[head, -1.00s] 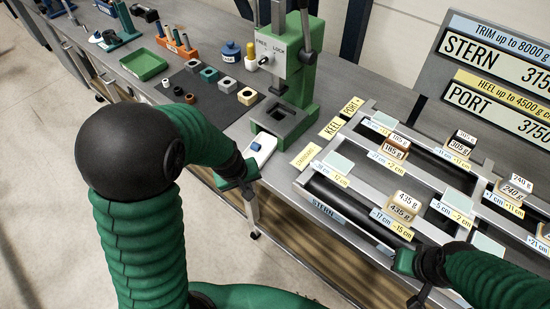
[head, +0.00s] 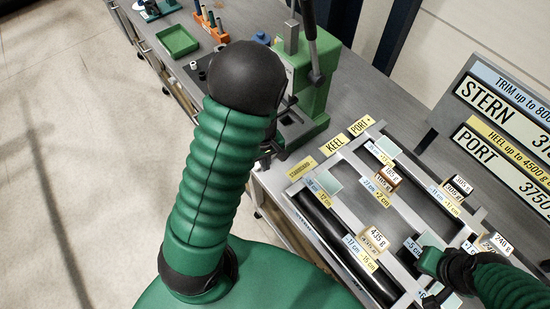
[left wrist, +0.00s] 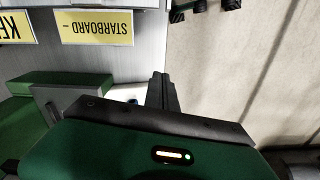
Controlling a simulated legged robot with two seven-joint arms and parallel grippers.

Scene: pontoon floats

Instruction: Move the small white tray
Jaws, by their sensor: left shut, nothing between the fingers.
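The small white tray is hidden behind my left arm in the head view. In the left wrist view a small white patch (left wrist: 124,93), probably the tray, shows just beside the fingers, partly covered by the gripper body. My left gripper (left wrist: 161,92) is shut and empty, at the bench's front edge; I cannot tell whether it touches the tray. My right gripper (head: 428,262) is over the front right of the float frame, next to a "-5 cm" label; its fingers are not clear.
The green press (head: 312,95) stands behind my left arm. The float frame (head: 318,222) carries several labelled weights, including a 435 g block (head: 375,238). Yellow STARBOARD (head: 301,169), KEEL (head: 334,145) and PORT labels lie beside it. A green bin (head: 178,41) is farther left.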

